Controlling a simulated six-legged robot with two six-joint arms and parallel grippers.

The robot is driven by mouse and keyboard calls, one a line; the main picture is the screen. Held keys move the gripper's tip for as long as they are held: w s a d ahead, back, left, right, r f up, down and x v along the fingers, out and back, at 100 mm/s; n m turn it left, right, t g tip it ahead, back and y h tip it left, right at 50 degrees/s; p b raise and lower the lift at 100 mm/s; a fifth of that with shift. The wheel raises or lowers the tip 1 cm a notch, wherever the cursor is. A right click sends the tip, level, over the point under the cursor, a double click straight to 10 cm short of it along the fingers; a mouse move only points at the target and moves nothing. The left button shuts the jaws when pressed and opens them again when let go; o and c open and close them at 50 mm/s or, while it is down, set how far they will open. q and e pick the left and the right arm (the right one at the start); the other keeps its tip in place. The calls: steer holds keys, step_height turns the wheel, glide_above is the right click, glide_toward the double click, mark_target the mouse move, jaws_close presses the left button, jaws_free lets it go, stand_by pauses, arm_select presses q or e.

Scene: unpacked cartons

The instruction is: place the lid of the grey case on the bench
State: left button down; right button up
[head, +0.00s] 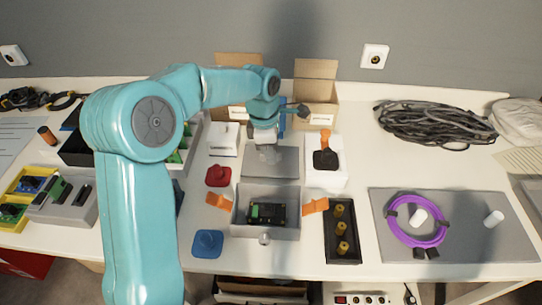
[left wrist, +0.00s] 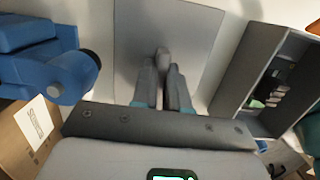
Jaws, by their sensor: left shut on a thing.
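The lid (head: 256,164) is a flat grey plate between the open grey case (head: 240,229) and the cardboard boxes. It shows as a grey sheet in the left wrist view (left wrist: 190,35). My left gripper (head: 267,147) is above the lid, shut on its small grey handle (left wrist: 163,57); the fingers (left wrist: 164,85) meet around it. I cannot tell whether the lid touches the bench. The case stands on the bench with a dark and green circuit board (head: 267,213) inside. Orange latches (head: 315,206) stick out at its sides. My right gripper is not visible.
A white box (head: 325,177) with a black and orange item stands right of the lid. A red piece (head: 218,176) lies left. Cardboard boxes (head: 317,93) stand behind. A dark tray (head: 341,253) with brass-coloured cylinders and a grey mat (head: 462,241) are at right.

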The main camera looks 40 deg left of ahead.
arm_select(q)
steer(key=shift+f, duration=0.55)
steer(key=shift+f, duration=0.1)
steer(key=c, duration=1.1)
jaws_free()
steer(key=shift+r, duration=0.25)
steer(key=r, duration=0.4)
steer(key=a+r+p, duration=0.1)
steer(key=r, duration=0.2)
steer(key=r+p, duration=0.1)
steer(key=r, duration=0.3)
steer(key=shift+s+a+r, duration=0.15)
steer(key=shift+s+r, duration=0.15)
steer(key=shift+r, duration=0.05)
